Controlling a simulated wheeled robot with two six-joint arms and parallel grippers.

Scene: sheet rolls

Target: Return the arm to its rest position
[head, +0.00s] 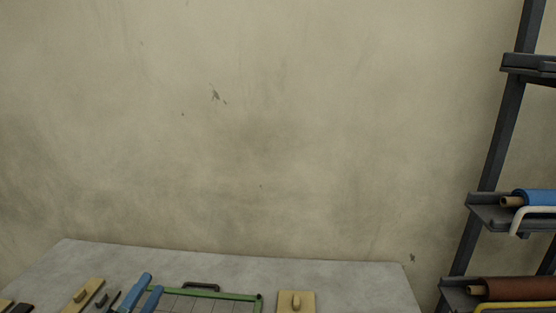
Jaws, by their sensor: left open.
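The rest of the left arm is below the frame. My right gripper is not in view.
Wooden blocks with knobs lie left (82,294) and right (295,302) of the board. A dark rack (495,140) on the right holds a blue roll (535,197) and a brown roll (520,289). A bare wall (250,130) stands behind. The table's back right is clear.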

